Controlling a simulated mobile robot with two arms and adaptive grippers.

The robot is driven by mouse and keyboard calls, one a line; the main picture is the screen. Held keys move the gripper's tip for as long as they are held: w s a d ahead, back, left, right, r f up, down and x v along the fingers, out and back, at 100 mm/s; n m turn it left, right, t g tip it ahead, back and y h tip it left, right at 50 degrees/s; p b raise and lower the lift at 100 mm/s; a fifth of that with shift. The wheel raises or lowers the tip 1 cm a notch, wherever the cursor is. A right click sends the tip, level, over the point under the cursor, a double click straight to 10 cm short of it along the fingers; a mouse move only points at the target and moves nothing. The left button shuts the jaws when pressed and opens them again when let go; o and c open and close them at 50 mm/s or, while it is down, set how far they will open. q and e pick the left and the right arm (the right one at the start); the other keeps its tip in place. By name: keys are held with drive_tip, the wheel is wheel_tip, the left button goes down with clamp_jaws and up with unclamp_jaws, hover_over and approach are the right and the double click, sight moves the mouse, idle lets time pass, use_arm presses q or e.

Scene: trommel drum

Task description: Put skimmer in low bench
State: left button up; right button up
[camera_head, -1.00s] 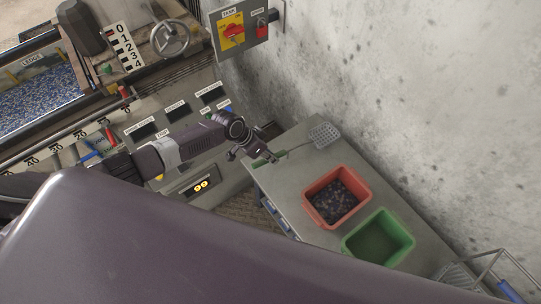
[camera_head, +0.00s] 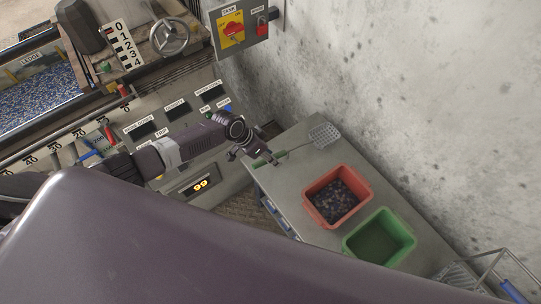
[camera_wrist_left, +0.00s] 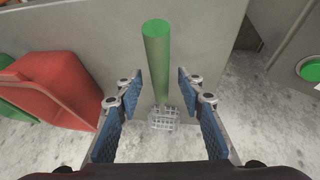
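The skimmer has a green handle (camera_head: 269,158) and a pale perforated head (camera_head: 324,135). It appears to lie across the far end of the low grey bench (camera_head: 300,165), its head towards the wall. My left gripper (camera_head: 259,163) is at the handle end, by the bench's left edge. In the left wrist view the blue-padded fingers (camera_wrist_left: 159,78) stand apart, with the green handle (camera_wrist_left: 156,60) between them and gaps on both sides. The skimmer head (camera_wrist_left: 163,118) shows farther away between the fingers. My right gripper is not in view.
A red tub (camera_head: 312,205) holding dark pieces and a green tub (camera_head: 352,247) stand on the bench. A wire basket (camera_head: 490,265) is at lower right. The concrete wall (camera_head: 400,90) bounds the bench behind. A control panel (camera_head: 180,125) is to the left.

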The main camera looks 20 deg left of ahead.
use_arm(q)
drive_tip(key=w+d+r+p+v, duration=0.1)
drive_tip(key=p+v, duration=0.4)
drive_tip(key=v, duration=0.5)
drive_tip(key=w+d+r+p+v, duration=0.1)
drive_tip(key=p+v, duration=0.4)
drive_tip(key=v, duration=0.5)
drive_tip(key=shift+d+r, duration=0.45)
drive_tip(key=shift+d, duration=0.1)
drive_tip(key=shift+f, duration=0.1)
